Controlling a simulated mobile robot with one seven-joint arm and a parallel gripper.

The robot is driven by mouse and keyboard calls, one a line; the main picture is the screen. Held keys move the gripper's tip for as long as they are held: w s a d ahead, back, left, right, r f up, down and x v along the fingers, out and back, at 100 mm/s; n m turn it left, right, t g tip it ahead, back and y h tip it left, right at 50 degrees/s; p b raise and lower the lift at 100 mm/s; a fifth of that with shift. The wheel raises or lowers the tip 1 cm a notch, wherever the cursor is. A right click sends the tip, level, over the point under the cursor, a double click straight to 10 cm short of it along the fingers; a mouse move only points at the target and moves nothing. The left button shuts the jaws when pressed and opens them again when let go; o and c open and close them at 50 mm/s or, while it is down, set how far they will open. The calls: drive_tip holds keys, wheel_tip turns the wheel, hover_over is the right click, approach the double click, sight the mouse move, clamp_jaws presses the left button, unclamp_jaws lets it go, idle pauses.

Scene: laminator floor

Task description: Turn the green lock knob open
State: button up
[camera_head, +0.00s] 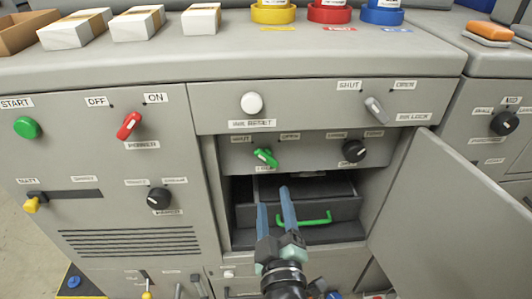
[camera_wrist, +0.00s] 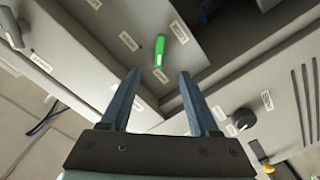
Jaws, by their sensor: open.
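The green lock knob (camera_head: 265,156) is on the recessed panel in the head view, between the SHUT and OPEN labels. Its handle lies slanted, and I cannot tell which end is its pointer. In the wrist view a green knob handle (camera_wrist: 160,50) shows beyond the fingertips, slightly above the gap between them. My gripper (camera_head: 273,197) is open and empty, with its two blue fingers parted in front of the open compartment, below the knob in the picture. In the wrist view my gripper (camera_wrist: 158,76) touches nothing that I can see.
A black knob (camera_head: 354,150) is right of the green one. A grey lever (camera_head: 375,108) and white button (camera_head: 252,103) are above. A drawer with a green handle (camera_head: 315,219) lies inside the compartment. The open door (camera_head: 440,215) stands at the right. A red switch (camera_head: 129,125) is left.

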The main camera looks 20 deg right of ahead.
sight(266, 161)
drive_tip(key=b+x, duration=0.2)
drive_tip(key=x, duration=1)
drive_tip(key=shift+w, duration=0.35)
clamp_jaws()
